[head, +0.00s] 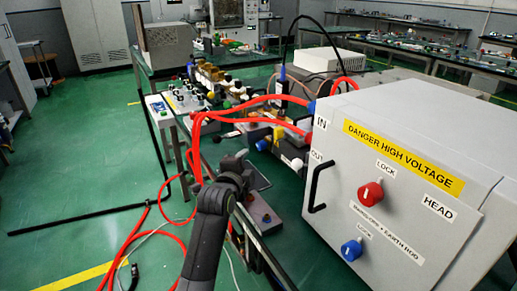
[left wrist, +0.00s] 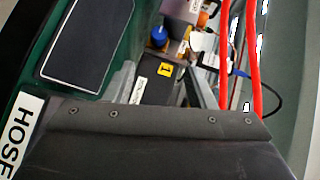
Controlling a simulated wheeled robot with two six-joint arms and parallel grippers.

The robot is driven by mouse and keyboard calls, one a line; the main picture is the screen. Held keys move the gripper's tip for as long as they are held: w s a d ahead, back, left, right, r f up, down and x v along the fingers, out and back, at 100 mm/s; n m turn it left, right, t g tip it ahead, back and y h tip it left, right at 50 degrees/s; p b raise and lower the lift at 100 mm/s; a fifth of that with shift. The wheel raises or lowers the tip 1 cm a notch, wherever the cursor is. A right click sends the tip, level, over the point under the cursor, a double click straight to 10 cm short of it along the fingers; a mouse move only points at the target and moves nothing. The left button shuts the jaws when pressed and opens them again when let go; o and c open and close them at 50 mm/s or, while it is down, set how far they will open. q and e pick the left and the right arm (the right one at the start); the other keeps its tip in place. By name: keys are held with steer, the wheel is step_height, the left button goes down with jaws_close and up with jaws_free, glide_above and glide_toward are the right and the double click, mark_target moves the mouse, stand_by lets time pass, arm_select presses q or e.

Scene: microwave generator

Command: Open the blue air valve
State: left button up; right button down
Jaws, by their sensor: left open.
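A blue knob (head: 261,145) stands on the dark valve unit left of the big grey cabinet, beside yellow and white parts. A blue knob also shows in the left wrist view (left wrist: 159,37), on a dark body with a yellow label, beside a grey block; it looks like the same one. My left gripper (head: 240,163) is just left of and below the blue knob and apart from it. It is open, seen from behind, with its fingertips mostly hidden. Nothing shows held in it. My right gripper is in neither view.
The grey cabinet (head: 420,150) fills the right, with a black handle (head: 318,187), a red LOCK knob (head: 371,193) and another blue knob (head: 351,250). Red hoses (head: 245,103) loop over the bench near my gripper. Green floor (head: 70,170) at left is mostly clear.

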arm_select(q)
steer(key=b, duration=0.1)
glide_toward(259, 147)
steer(key=x, duration=0.4)
steer(key=shift+w+d, duration=0.2)
steer(key=shift+w, duration=0.05)
steer(key=shift+b+x, duration=0.55)
steer(key=shift+x, duration=1.4)
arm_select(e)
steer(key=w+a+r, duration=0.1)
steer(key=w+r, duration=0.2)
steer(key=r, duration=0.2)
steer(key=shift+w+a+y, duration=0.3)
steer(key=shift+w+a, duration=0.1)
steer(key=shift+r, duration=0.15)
arm_select(q)
steer(key=c, duration=1)
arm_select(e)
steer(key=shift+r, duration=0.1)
